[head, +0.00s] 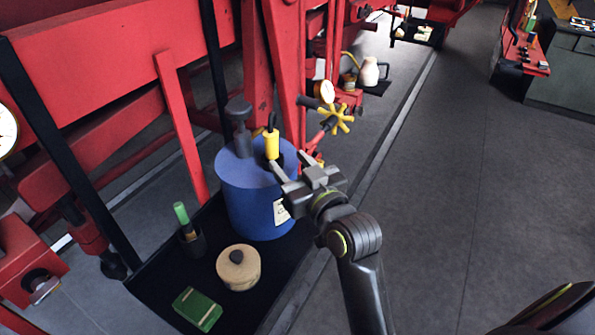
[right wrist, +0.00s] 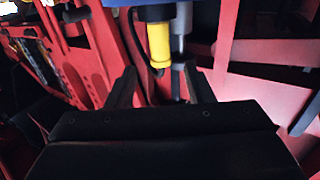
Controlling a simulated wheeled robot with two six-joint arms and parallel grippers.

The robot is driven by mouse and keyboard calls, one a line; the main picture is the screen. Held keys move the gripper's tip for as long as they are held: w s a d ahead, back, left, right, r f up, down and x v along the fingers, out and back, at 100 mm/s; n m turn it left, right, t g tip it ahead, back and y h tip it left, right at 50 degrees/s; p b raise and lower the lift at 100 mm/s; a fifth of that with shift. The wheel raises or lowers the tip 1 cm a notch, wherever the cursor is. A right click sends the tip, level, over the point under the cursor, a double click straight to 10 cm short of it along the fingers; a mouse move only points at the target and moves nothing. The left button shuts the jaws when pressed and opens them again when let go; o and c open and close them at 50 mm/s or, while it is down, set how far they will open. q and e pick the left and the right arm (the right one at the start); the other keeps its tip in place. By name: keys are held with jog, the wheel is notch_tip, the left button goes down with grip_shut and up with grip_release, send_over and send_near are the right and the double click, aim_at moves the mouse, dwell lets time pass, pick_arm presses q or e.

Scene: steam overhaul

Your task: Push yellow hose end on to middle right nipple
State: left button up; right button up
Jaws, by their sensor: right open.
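A yellow cylinder (head: 271,144) with a thin black tip stands upright at the blue drum (head: 247,205); I cannot tell if it is the hose end. It also shows in the right wrist view (right wrist: 159,42), ahead of the jaws, beside a grey rod. My right gripper (head: 288,160) is open and empty, its fingers pointing towards the yellow cylinder, close in front of the drum's top right. Its two fingers (right wrist: 160,78) are spread apart in the right wrist view, with nothing between them. I cannot make out the middle right nipple. My left gripper is not in view.
A dark grey handled part (head: 239,125) stands beside the yellow cylinder. A yellow star handwheel (head: 340,118) and a white gauge (head: 327,92) sit behind the gripper. A black tray (head: 160,281) holds a tan pot (head: 238,268) and green box (head: 197,309).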

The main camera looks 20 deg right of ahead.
aim_at(275, 145)
jog(key=w, duration=0.5)
jog(key=shift+w+a, duration=0.1)
jog(key=shift+a, duration=0.25)
jog(key=shift+w+a, duration=0.15)
jog(key=shift+w, duration=0.75)
jog(key=c, duration=1)
jog(key=shift+r, duration=0.1)
notch_tip(275, 145, up, 6)
jog(key=p, duration=0.6)
